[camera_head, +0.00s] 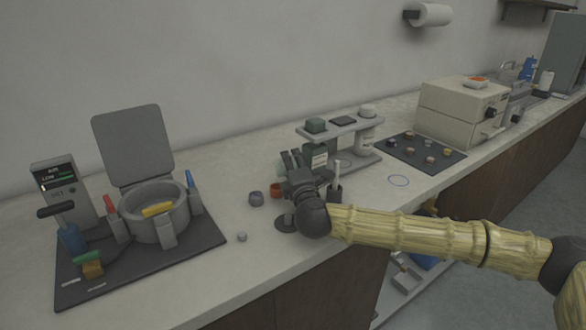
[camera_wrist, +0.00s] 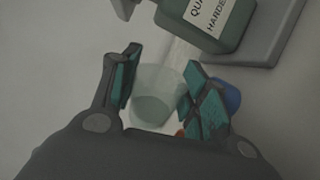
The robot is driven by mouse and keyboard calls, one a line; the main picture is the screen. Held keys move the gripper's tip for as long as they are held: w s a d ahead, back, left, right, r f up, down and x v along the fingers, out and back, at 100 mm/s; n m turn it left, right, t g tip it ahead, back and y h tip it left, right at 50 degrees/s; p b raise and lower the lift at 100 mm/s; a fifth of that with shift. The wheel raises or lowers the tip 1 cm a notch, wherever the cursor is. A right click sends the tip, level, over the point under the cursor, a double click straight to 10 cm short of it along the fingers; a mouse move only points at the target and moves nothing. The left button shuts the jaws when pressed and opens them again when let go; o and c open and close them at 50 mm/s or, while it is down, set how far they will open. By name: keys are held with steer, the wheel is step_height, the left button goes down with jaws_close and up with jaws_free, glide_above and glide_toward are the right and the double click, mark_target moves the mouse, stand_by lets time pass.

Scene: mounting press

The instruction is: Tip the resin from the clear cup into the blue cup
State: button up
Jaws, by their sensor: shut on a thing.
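My gripper (camera_head: 292,160) is over the counter near the bottles, with its fingers on the two sides of the clear cup. In the wrist view the clear cup (camera_wrist: 158,98) is a translucent, pale greenish cup between the teal-padded fingers. The gripper is shut on it. I cannot tell how much resin is inside or how far the cup is tilted. A blue cup (camera_wrist: 231,96) shows partly behind the right finger in the wrist view, apart from the clear cup. I cannot clearly make out the blue cup in the head view.
A green hardener bottle (camera_wrist: 222,28) stands close to the gripper, by a grey stand (camera_head: 350,128). A small red cup (camera_head: 276,190) and a grey-blue one (camera_head: 256,198) sit to the left. The mounting press (camera_head: 155,212) is farther left. A dark mat (camera_head: 425,155) lies right.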

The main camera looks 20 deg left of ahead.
steer(key=shift+w+d+m+b, duration=0.15)
steer(key=shift+m+b, duration=0.6)
steer(key=shift+b, duration=0.5)
steer(key=shift+d+m+b, duration=0.15)
steer(key=shift+m+b, duration=0.6)
steer(key=shift+b, duration=0.5)
steer(key=shift+m+b, duration=0.3)
steer(key=shift+d+r, duration=0.1)
steer(key=shift+r, duration=0.05)
stand_by(2.1)
